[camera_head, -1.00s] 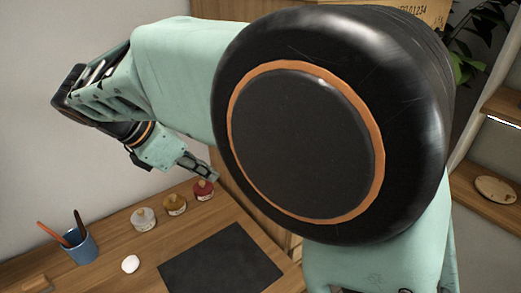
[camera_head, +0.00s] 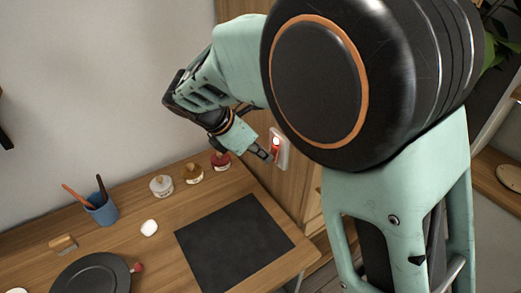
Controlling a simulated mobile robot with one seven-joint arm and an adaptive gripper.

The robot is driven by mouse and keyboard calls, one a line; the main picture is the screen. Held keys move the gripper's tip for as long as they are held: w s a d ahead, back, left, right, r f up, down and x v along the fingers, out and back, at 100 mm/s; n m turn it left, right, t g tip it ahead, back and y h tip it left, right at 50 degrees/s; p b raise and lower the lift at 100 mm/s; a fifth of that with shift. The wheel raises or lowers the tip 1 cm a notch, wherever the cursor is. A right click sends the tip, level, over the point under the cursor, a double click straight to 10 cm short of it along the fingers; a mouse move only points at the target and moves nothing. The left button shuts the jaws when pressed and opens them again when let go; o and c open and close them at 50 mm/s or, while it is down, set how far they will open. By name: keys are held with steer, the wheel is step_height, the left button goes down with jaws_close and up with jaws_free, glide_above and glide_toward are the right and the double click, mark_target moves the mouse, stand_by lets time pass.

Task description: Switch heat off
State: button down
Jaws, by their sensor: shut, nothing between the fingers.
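A white wall plate with a red rocker switch (camera_head: 275,146) is fixed to the wooden panel right of the table. A bright glow shows at the upper part of the switch. My gripper (camera_head: 264,154) is shut and empty, its tip close to the left side of the switch. I cannot tell whether the tip touches it. My arm's large black joint hides part of the panel to the right.
The wooden table (camera_head: 140,240) holds a dark mat (camera_head: 232,245), several small jars including a red one (camera_head: 220,162), a blue cup with brushes (camera_head: 102,210), a white lump (camera_head: 149,228) and a black plate (camera_head: 90,275). A shelf (camera_head: 497,180) stands at the right.

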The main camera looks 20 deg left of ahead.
steer(key=shift+w+d+f+h+b, duration=0.1)
steer(key=shift+d+f+h+b, duration=0.05)
steer(key=shift+f+h+b, duration=0.2)
steer(key=shift+w+r+t, duration=0.1)
steer(key=shift+r+t, duration=0.05)
steer(key=shift+t, duration=0.15)
steer(key=shift+r, duration=0.1)
steer(key=shift+d+r+p, duration=0.1)
steer(key=shift+r+p, duration=0.7)
steer(key=shift+p, duration=0.05)
